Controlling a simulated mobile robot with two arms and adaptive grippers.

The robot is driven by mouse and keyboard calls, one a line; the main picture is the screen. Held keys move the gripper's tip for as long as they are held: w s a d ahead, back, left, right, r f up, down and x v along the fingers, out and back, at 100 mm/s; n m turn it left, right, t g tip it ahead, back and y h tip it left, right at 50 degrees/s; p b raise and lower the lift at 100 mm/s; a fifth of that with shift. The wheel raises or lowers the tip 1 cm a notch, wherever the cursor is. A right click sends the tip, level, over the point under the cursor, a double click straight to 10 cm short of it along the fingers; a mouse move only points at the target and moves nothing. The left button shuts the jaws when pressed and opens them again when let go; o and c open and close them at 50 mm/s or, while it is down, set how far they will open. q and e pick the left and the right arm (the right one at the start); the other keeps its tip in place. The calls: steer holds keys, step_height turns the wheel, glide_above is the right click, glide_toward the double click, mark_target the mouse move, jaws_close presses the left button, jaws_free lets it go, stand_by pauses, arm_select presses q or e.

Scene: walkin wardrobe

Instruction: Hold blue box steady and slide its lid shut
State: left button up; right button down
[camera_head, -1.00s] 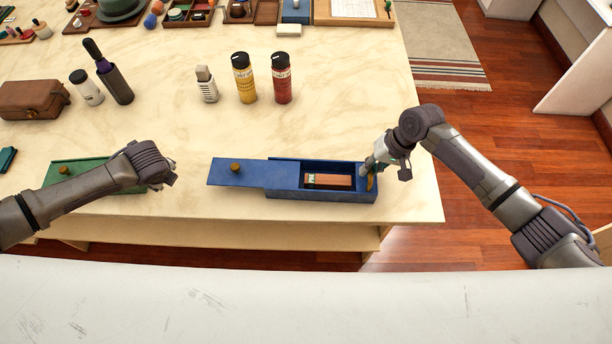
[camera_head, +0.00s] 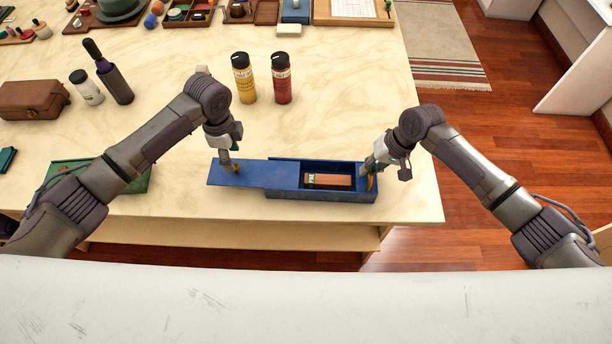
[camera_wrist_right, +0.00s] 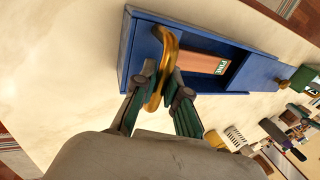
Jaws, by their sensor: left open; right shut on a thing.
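The blue box (camera_head: 320,194) stands at the table's front edge, its right part open on a reddish-brown block (camera_head: 328,180) with a green label. Its blue lid (camera_head: 255,175) sticks out to the left. My left gripper (camera_head: 229,166) is open at the lid's small brown knob (camera_wrist_right: 285,84), its fingers partly hiding it in the head view. My right gripper (camera_head: 370,170) is shut on the brass handle (camera_wrist_right: 164,65) at the box's right end. The wrist view shows its green fingers (camera_wrist_right: 160,85) around the handle.
A green box (camera_head: 135,180) lies left, partly under my left arm. A yellow bottle (camera_head: 244,80) and a red bottle (camera_head: 282,80) stand behind the blue box. The tabletop (camera_head: 340,125) between them is clear.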

mark_target(235, 165)
arm_select(q)
steer(key=shift+f, duration=3)
steer(key=shift+s, duration=0.15)
steer(key=c, duration=0.9)
steer(key=shift+c, duration=0.2)
